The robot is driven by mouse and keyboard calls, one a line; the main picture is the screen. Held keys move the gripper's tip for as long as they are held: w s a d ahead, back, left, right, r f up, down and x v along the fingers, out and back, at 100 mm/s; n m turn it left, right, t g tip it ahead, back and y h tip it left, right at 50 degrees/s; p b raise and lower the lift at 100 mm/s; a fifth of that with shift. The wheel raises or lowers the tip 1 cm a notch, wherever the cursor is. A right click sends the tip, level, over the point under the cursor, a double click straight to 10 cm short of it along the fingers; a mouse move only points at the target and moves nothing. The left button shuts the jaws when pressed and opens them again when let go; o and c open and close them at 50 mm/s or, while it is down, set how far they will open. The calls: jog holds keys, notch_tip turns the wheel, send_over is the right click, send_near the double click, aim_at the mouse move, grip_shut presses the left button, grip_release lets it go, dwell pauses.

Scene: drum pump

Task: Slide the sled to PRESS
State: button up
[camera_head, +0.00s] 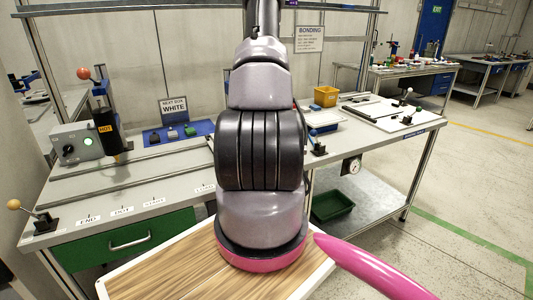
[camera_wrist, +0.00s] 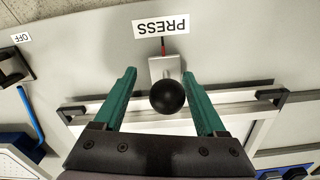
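In the wrist view a black ball knob (camera_wrist: 167,97) stands in front of a small grey metal block (camera_wrist: 160,68), which I take to be part of the sled. A thin red pointer (camera_wrist: 163,46) on the block lines up with the PRESS label (camera_wrist: 161,26), which reads upside down. My gripper (camera_wrist: 158,73) is open, its two green fingers on either side of the knob. The knob appears close to the right finger, with a wider gap on the left; I cannot tell if it touches. In the head view my arm hides the gripper and knob.
The wrist view shows a pale rail (camera_wrist: 210,102) with black end brackets, an OFF label (camera_wrist: 20,37) and a blue handle (camera_wrist: 30,115). In the head view, a hot press (camera_head: 105,120) stands left, a yellow bin (camera_head: 325,96) behind right, and a wooden-topped surface (camera_head: 175,270) in front.

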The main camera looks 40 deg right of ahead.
jog(key=shift+a, duration=0.1)
dwell(0.4)
notch_tip(320, 180, up, 11)
jog(key=shift+f, duration=0.1)
dwell(0.3)
dwell(0.4)
jog(key=shift+w, duration=0.2)
jog(key=w+a+r+t, duration=0.2)
jog(key=a+r+t, duration=0.2)
jog(key=a+r, duration=1.85)
jog(key=s+a+r+t+y, duration=0.1)
jog(key=s+a+r, duration=0.3)
jog(key=s+a, duration=0.2)
jog(key=s+a+r+n+t+y, duration=0.1)
jog(key=s+a+r, duration=0.4)
jog(key=a, duration=0.6)
jog(key=shift+s+r+t, duration=0.15)
jog(key=shift+s+t, duration=0.45)
jog(key=shift+s, duration=0.65)
